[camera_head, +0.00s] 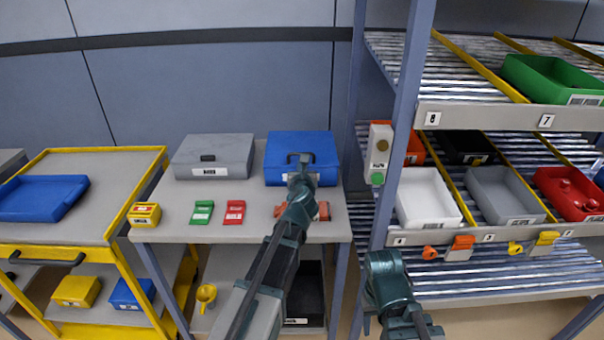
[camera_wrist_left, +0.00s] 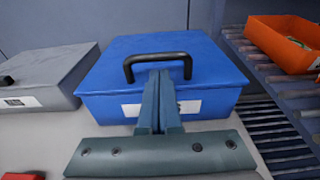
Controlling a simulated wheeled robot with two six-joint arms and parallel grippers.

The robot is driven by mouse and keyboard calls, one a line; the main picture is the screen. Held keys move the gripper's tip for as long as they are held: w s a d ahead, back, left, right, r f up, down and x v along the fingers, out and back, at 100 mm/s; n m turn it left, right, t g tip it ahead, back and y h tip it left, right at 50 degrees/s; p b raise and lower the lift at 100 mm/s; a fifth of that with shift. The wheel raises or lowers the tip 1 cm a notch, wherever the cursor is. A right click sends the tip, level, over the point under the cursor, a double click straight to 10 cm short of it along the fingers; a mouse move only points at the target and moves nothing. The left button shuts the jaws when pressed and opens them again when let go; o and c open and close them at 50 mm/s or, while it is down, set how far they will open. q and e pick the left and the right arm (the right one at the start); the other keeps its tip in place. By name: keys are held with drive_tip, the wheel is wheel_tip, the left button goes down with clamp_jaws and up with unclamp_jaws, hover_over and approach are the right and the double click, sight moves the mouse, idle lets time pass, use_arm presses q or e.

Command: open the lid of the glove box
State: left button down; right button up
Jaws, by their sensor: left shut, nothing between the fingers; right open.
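A blue box (camera_head: 325,150) with a flat lid stands at the back right of the grey table. The lid looks closed and has a black handle (camera_wrist_left: 158,62) and a white label at the front. My left gripper (camera_wrist_left: 160,75) is shut and empty. Its fingertips are at the handle's bar, between the handle's legs in the left wrist view; whether they touch it I cannot tell. In the head view my left gripper (camera_head: 300,172) partly hides the box's front. My right gripper (camera_head: 388,280) is open, low at the bottom right, away from the box; its fingers are hard to make out.
A grey lidded box (camera_head: 214,150) stands left of the blue one. Red (camera_head: 235,212) and green (camera_head: 202,212) packets and a yellow box (camera_head: 145,214) lie in front. A post (camera_head: 405,110) and bin rack rise close on the right.

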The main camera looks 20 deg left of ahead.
use_arm(q)
drive_tip(key=shift+w+a+f, duration=0.1)
drive_tip(key=shift+w+a, duration=0.1)
drive_tip(key=shift+w, duration=0.45)
